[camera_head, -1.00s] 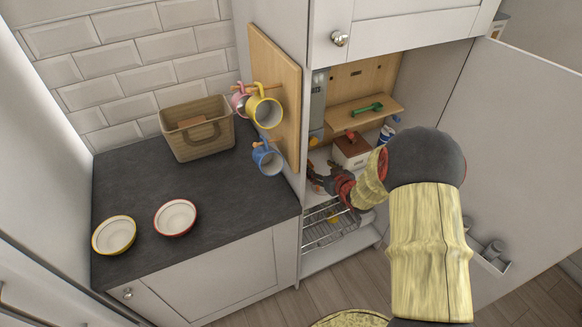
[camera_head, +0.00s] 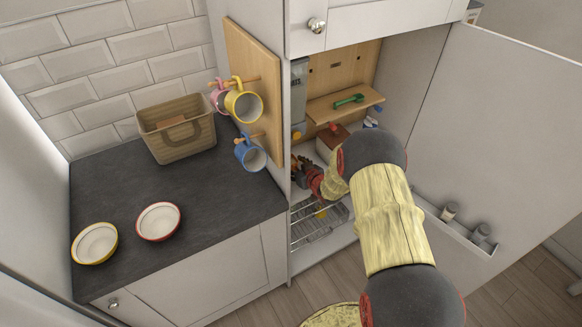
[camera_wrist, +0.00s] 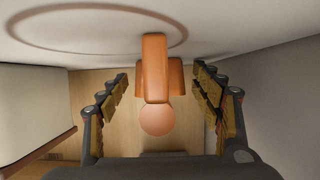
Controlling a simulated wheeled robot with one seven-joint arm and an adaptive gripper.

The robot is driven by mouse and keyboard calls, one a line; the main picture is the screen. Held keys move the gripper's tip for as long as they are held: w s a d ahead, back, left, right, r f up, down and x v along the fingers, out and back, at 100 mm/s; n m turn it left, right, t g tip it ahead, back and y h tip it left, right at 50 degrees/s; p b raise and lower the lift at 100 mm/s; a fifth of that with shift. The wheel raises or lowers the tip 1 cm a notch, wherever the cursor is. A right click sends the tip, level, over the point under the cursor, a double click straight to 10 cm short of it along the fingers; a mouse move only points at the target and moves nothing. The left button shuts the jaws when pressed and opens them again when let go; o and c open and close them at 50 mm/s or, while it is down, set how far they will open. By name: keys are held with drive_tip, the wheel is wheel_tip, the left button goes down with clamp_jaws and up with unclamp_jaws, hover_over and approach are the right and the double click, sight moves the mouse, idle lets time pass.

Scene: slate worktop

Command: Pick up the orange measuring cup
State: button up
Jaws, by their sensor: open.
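An orange piece (camera_wrist: 154,65), which looks like the handle of the measuring cup, shows in the wrist view, upright between my fingers. A round peach-coloured knob end (camera_wrist: 157,119) sits just below it. My gripper (camera_wrist: 161,84) is open, with one finger on each side of the orange piece and a gap on both sides. In the head view my gripper (camera_head: 300,172) is inside the open cabinet, above the wire rack. I cannot make out the orange cup there; my arm and the cabinet's side cover part of that space.
Mugs hang on a wooden panel (camera_head: 255,75) at left. A basket (camera_head: 180,130) and two bowls stand on the worktop.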

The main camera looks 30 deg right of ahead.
drive_tip(key=shift+c, duration=0.2)
drive_tip(key=c, duration=1.3)
drive_tip(key=shift+r, duration=0.15)
